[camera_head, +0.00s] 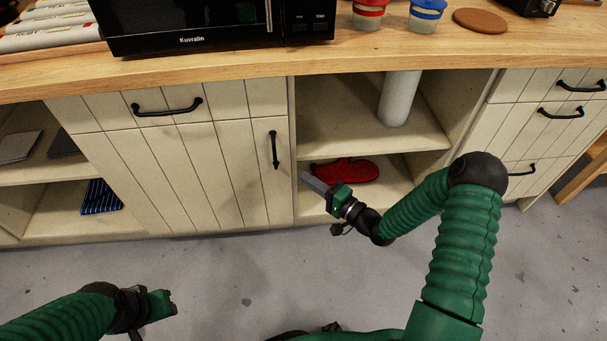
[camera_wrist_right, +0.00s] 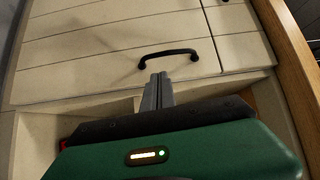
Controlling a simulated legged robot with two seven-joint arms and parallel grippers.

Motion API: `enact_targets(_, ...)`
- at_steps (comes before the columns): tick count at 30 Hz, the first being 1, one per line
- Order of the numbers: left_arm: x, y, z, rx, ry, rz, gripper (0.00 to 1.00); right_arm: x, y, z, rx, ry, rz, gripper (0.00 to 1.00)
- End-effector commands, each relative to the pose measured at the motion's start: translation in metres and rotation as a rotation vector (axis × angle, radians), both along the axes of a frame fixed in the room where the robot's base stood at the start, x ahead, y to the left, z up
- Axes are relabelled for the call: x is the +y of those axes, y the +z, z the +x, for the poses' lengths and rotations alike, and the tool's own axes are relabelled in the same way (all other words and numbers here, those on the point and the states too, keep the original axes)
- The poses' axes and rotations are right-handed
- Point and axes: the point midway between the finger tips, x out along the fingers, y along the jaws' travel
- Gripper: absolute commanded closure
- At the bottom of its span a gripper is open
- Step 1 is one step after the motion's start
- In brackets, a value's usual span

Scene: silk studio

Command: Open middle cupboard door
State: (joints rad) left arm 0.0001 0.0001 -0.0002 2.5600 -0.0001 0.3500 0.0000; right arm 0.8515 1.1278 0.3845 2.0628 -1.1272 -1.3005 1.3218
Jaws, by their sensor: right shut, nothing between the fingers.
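The middle cupboard door (camera_head: 185,185) is a pale planked panel below a drawer and sits closed in the cabinet front. Its black vertical handle (camera_head: 274,150) is near the door's right edge; the handle also shows in the right wrist view (camera_wrist_right: 168,57). My right gripper (camera_head: 306,177) is shut and empty, just right of the door's edge and a little lower than the handle. In the right wrist view the fingertips (camera_wrist_right: 160,77) point towards the handle, apparently apart from it. My left gripper (camera_head: 172,302) is low at the left, away from the cabinet; its fingers cannot be made out.
A drawer with a black handle (camera_head: 167,109) is above the door. Open shelves to the right hold a red mitt (camera_head: 346,171) and a white cylinder (camera_head: 399,98). A microwave (camera_head: 215,25) stands on the wooden countertop (camera_head: 230,66). The grey floor (camera_head: 240,275) before the cabinet is clear.

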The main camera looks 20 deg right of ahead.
Motion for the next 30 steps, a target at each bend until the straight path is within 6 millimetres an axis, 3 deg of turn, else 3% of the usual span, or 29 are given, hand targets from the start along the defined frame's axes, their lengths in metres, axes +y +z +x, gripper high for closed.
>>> enact_targets(15, 0.0, -0.035, 0.0, 0.0, 0.0, 0.0, 0.64, 0.038, 0.001, 0.079, 0.0, 0.001, -0.004, 1.0)
enact_targets(30, 0.0, -0.035, 0.0, 0.0, 0.0, 0.0, 0.64, 0.042, 0.004, 0.085, 0.004, -0.002, -0.003, 1.0)
